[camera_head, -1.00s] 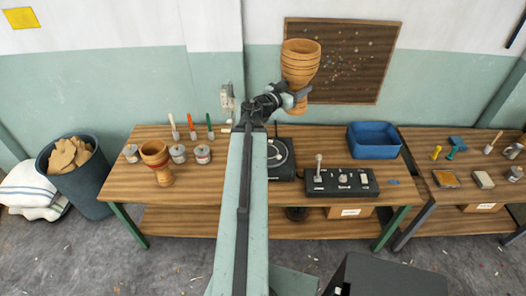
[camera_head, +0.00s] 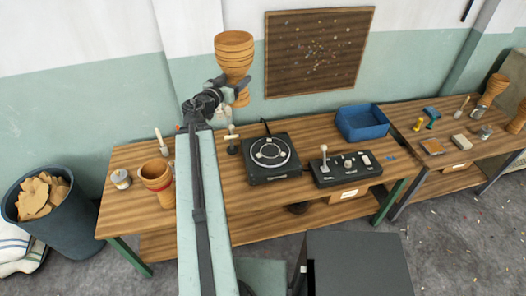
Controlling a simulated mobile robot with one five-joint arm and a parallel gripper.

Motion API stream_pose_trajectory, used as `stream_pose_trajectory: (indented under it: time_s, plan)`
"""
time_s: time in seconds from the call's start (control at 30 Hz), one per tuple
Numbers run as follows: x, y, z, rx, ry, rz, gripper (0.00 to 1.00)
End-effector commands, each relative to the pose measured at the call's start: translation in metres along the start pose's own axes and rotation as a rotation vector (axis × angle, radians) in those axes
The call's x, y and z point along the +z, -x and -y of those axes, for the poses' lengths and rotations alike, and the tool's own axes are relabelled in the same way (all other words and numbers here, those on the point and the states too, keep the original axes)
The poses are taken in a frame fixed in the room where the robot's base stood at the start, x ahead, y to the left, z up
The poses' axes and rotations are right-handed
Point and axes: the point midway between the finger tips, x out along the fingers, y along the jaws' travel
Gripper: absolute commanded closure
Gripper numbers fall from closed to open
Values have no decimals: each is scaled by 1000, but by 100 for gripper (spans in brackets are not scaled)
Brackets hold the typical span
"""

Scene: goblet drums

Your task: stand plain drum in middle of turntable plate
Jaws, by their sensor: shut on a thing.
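A plain wooden goblet drum (camera_head: 234,52) is held upright, wide bowl up, high above the bench. My gripper (camera_head: 238,88) is shut on its narrow lower part. The turntable (camera_head: 259,172) is a black box on the bench, with a round dark plate (camera_head: 270,152) ringed in pale lines on top.
A second drum (camera_head: 156,174) stands on the bench's left, partly behind my arm. A lamp-like stand (camera_head: 232,143) rises beside the turntable. A control box (camera_head: 346,168) and blue bin (camera_head: 363,122) are to its right. More drums (camera_head: 493,88) are on the right bench.

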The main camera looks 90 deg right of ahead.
Motion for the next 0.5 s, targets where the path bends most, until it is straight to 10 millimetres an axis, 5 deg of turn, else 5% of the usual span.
stream_pose_trajectory:
  time_s: [0.23,0.5]
  plan:
    - [20,0,0,3,1,-1,100]
    - [134,-10,-15,47,-1,-1,100]
